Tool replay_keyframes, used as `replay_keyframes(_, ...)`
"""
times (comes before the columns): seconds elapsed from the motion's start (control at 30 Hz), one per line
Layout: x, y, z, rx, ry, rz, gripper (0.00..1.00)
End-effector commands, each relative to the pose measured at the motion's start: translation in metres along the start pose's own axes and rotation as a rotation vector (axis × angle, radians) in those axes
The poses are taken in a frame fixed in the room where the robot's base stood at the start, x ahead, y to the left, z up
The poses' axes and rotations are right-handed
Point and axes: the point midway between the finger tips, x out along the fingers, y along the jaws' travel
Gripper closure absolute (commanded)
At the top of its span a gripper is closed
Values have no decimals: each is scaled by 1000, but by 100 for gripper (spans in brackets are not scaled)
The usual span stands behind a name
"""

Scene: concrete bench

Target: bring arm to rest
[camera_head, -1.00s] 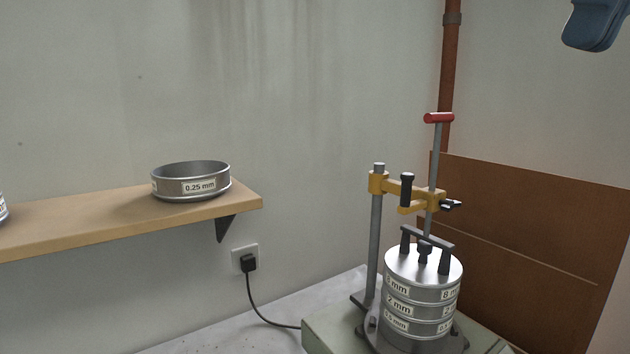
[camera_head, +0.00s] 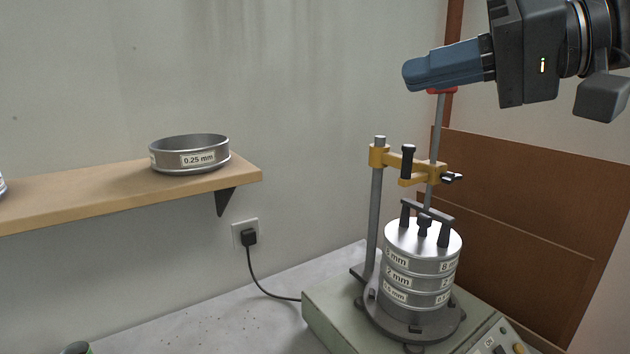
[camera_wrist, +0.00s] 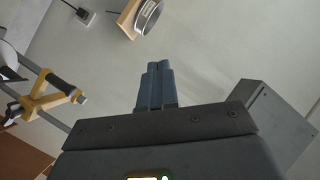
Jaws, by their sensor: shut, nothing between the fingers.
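My gripper (camera_head: 410,75) is in the upper right of the head view, with blue fingers pointing left. It is shut and empty. In the wrist view its fingers (camera_wrist: 158,68) lie together against the grey wall. In the head view the fingers stand in front of the red handle (camera_head: 441,91) of the shaker's upright rod and hide part of it. I cannot tell how far apart in depth they are.
The sieve shaker (camera_head: 340,315) stands on the bench with a clamped stack of sieves (camera_head: 422,265) and a yellow arm (camera_head: 428,172). A 0.25 mm sieve (camera_head: 190,155) sits on the wooden shelf (camera_head: 95,200). The wall between is clear.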

Motion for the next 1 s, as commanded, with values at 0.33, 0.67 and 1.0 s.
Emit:
replay_keyframes(0.33, 29, 52, 24, 113, 316, -157, 100)
replay_keyframes(0.67, 40, 117, 79, 213, 594, -118, 100)
replay_keyframes(1.0, 33, 181, 178, 260, 794, 91, 100)
